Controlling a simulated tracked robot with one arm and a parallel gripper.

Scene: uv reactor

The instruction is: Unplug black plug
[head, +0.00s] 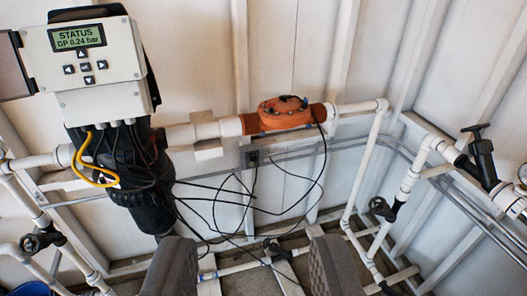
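A small dark socket box (251,157) is fixed on the wall rail near the middle of the view. A black plug (255,158) appears to sit in it, small and hard to tell from the box. A black cable hangs down from it into a tangle of black cables. My gripper (250,242) shows at the bottom as two grey fingers set wide apart. It is open with nothing between the fingertips, and appears below the socket in the picture and apart from it.
A status controller (90,55) reading "DP 0.24 bar" hangs over a black reactor body at left. An orange flow sensor (284,113) sits on the white pipe above the socket. Loose black cables (215,205) cross the middle. Pipes and valves (482,155) stand at right.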

